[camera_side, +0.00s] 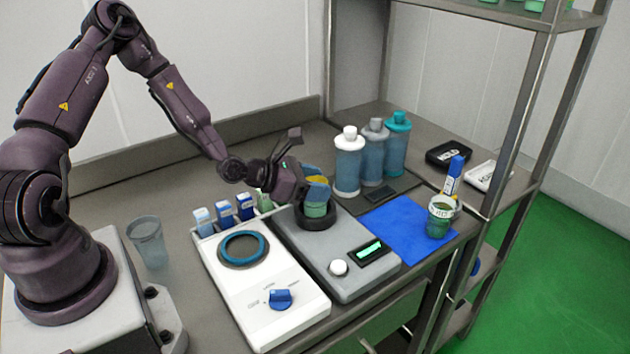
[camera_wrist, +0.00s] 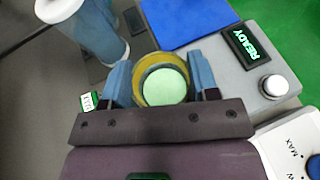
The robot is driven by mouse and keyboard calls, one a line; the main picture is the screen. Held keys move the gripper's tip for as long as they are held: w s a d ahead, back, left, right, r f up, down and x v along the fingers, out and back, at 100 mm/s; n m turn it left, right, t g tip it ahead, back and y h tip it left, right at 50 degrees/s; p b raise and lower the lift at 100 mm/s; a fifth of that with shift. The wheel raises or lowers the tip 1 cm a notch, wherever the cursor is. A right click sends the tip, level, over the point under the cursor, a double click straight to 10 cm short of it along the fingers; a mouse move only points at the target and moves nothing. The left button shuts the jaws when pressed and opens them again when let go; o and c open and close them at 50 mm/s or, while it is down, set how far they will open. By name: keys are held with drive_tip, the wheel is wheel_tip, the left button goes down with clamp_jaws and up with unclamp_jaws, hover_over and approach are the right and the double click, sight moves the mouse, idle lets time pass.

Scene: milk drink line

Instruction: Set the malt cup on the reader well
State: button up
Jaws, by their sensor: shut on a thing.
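The malt cup (camera_side: 316,210) has a pale green lower body and a yellow band, which shows between blue fingers in the side view. In the wrist view, the cup (camera_wrist: 149,78) shows a yellow rim and pale green inside. My gripper (camera_side: 317,188) is shut on it from the sides; its blue fingers (camera_wrist: 162,82) flank the cup. The grey reader (camera_side: 347,252) has a dark round well (camera_side: 302,220) at its back end. The cup stands upright at this well, its base within the ring's outline. I cannot tell whether it rests on the bottom.
A white dial device (camera_side: 270,302) with a blue ring stands left of the reader. Several small bottles (camera_side: 223,213) are behind it, and a clear cup (camera_side: 148,243) is further left. Tall bottles (camera_side: 348,165) stand behind the reader. A blue mat (camera_side: 400,226) with a green jar (camera_side: 440,220) lies right.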

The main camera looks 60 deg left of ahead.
drive_tip(key=shift+f, duration=0.15)
drive_tip(key=o, duration=0.7)
drive_tip(key=shift+o, duration=0.2)
drive_tip(key=v, duration=1.1)
